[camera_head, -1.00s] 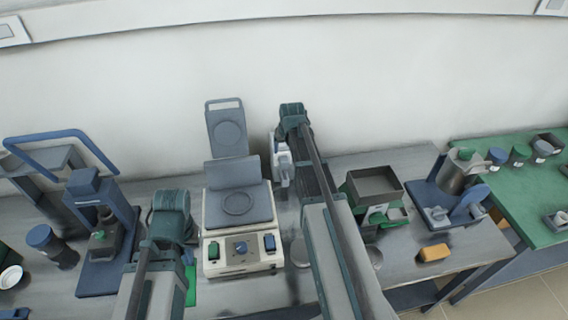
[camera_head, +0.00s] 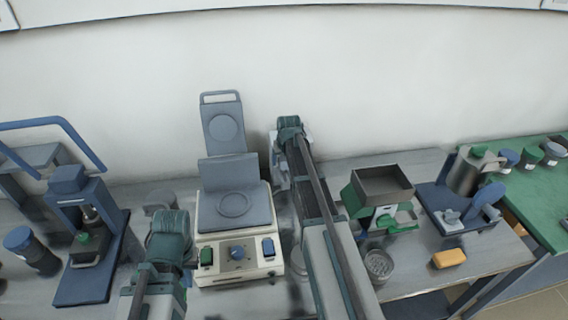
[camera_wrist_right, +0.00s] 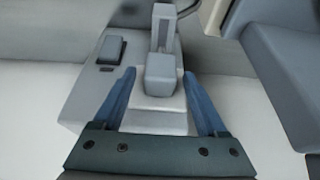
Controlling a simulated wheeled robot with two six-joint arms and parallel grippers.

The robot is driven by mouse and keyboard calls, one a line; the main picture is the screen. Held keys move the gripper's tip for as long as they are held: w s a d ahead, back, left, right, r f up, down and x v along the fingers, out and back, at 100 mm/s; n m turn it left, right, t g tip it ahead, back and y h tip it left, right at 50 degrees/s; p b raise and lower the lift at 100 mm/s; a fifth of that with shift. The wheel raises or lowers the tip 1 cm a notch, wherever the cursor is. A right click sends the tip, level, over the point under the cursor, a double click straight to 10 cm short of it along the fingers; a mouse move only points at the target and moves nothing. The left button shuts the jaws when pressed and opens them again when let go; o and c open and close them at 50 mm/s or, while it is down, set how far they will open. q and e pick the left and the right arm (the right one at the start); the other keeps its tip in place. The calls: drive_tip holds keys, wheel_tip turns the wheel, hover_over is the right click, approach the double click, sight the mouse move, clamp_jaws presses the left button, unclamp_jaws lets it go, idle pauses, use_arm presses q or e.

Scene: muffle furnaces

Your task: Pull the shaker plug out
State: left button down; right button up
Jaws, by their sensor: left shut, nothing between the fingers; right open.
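A grey plug (camera_wrist_right: 160,72) sits in a pale socket base (camera_wrist_right: 157,115) in the right wrist view. My right gripper (camera_wrist_right: 160,80) is open, its two blue fingers on either side of the plug with gaps showing; it is not clamped. In the head view my right arm (camera_head: 318,200) reaches toward the back of the bench and hides most of the socket area. A beige device with a grey platform (camera_head: 236,212), possibly the shaker, stands left of that arm. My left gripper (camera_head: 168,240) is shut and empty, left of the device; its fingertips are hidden.
A dark switch (camera_wrist_right: 111,50) lies beside the plug. A blue press (camera_head: 88,240) stands at the left. A grey hopper device (camera_head: 382,190), a round dish (camera_head: 378,265) and a yellow block (camera_head: 448,258) are at the right. A green table (camera_head: 530,190) stands beyond.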

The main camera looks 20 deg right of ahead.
clamp_jaws()
idle(1.4)
